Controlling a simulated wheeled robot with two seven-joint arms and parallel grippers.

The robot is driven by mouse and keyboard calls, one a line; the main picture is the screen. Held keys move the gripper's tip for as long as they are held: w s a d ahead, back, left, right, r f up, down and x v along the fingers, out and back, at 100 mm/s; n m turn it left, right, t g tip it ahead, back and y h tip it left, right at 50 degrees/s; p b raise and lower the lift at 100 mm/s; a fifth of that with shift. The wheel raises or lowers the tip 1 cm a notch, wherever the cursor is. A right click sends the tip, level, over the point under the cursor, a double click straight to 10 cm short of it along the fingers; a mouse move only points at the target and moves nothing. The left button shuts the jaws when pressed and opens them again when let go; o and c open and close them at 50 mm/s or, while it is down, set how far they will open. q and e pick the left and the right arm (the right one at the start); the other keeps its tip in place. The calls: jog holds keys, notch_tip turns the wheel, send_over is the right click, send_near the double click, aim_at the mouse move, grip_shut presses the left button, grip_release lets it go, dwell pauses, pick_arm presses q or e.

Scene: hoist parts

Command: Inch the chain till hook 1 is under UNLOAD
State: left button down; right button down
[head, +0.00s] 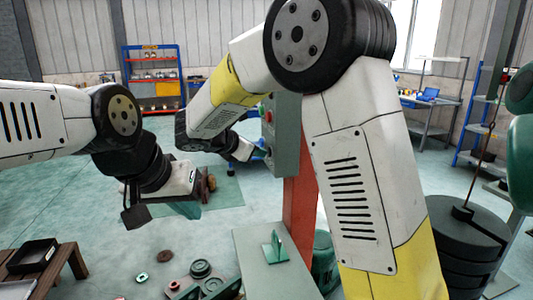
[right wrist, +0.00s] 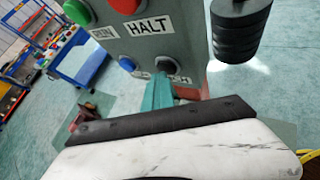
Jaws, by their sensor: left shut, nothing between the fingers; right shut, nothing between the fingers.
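The grey-green control box (head: 286,130) stands on a red post in the head view. In the right wrist view the box (right wrist: 190,30) carries a green button (right wrist: 79,12), a red button (right wrist: 124,4) above the word HALT, a blue button (right wrist: 127,63) and a dark round control (right wrist: 168,66). My right gripper (right wrist: 163,82) is shut, its teal fingertips just below the dark control; I cannot tell whether they touch. Its fingers hide part of the lower label. My left gripper (head: 186,209) is shut and empty, over the floor. I make out no numbered hook or UNLOAD sign.
Stacked dark weights (head: 468,240) hang or stand at the right, with a thin rod above. A grey-green bench (head: 265,262) and loose round parts (head: 201,268) lie in front. A wooden table with a black tray (head: 33,256) is at lower left.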

dwell(0.7)
jog(key=shift+s+a, duration=0.25)
jog(key=shift+a, duration=0.55)
jog(key=a, duration=0.2)
jog(key=s+a, duration=0.1)
jog(key=a, duration=0.1)
jog(key=shift+s+a, duration=0.15)
jog(key=shift+a, duration=0.25)
